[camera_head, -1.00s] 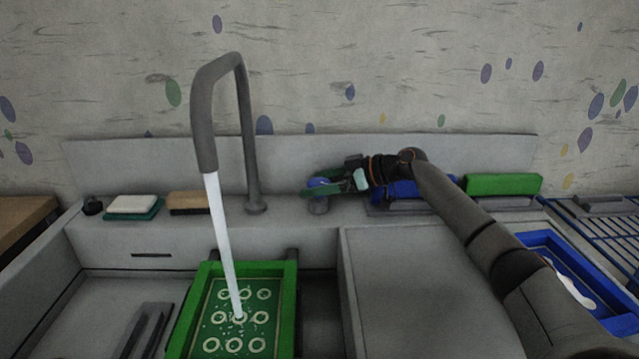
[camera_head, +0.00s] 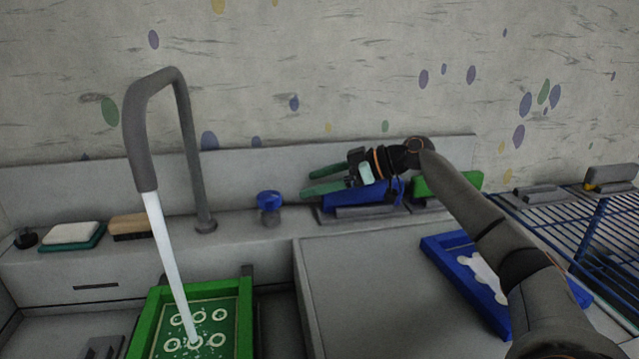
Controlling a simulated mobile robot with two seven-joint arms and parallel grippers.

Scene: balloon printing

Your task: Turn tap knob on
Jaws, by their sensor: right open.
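The tap (camera_head: 188,130) is a tall grey bent spout at the back of the sink, and a pale stream of water (camera_head: 168,265) runs from it. The blue tap knob (camera_head: 269,201) stands on the ledge to the right of the tap and is fully in view. My right gripper (camera_head: 305,182) is open, its two green fingers pointing left. It is apart from the knob, to its right and a little higher in the picture, and nothing is between its fingers. My left gripper is not in view.
A green-framed screen (camera_head: 245,310) lies in the sink under the water. A white sponge (camera_head: 72,232) and a brown brush (camera_head: 130,225) sit on the ledge at left. A blue-framed tray (camera_head: 452,272) lies right of the sink, near a blue wire rack (camera_head: 560,225).

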